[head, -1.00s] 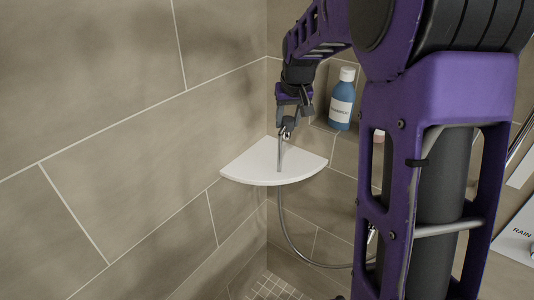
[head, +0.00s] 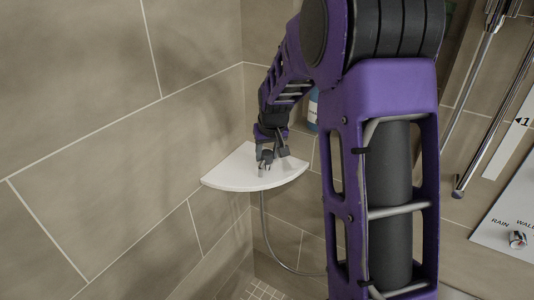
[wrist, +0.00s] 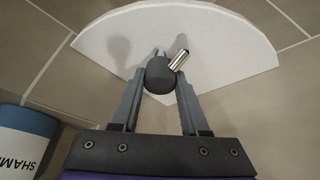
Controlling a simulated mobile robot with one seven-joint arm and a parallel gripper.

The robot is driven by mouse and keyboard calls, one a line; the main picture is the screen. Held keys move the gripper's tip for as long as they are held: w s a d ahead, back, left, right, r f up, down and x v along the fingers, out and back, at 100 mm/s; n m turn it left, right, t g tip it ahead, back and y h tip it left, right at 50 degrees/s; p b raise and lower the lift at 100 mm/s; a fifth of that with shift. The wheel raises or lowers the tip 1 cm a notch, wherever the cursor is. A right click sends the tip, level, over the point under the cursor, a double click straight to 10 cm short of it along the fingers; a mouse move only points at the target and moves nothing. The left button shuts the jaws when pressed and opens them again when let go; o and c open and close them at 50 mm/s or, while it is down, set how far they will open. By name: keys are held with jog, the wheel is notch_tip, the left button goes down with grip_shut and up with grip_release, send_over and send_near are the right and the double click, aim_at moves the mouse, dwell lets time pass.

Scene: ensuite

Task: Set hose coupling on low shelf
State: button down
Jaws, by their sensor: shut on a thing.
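The low shelf is a white quarter-round corner shelf (head: 225,172); it fills the upper middle of the wrist view (wrist: 225,35). My gripper (head: 266,158) is over it, pointing down. In the head view the coupling (head: 261,170) shows as a small grey end just above the shelf surface. I cannot tell whether it touches the shelf.
A metal hose (head: 268,240) hangs below the shelf. A blue shampoo bottle (wrist: 22,140) stands close by, mostly hidden behind my arm in the head view. Tiled walls (head: 100,130) enclose the corner.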

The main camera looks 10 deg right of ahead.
jog(key=shift+c, duration=2.1)
grip_release()
jog(key=shift+f, duration=0.15)
jog(key=shift+r, duration=0.45)
jog(key=p+v, duration=0.1)
jog(key=v, duration=1)
jog(key=shift+s+r, duration=0.15)
jog(key=shift+r, duration=0.1)
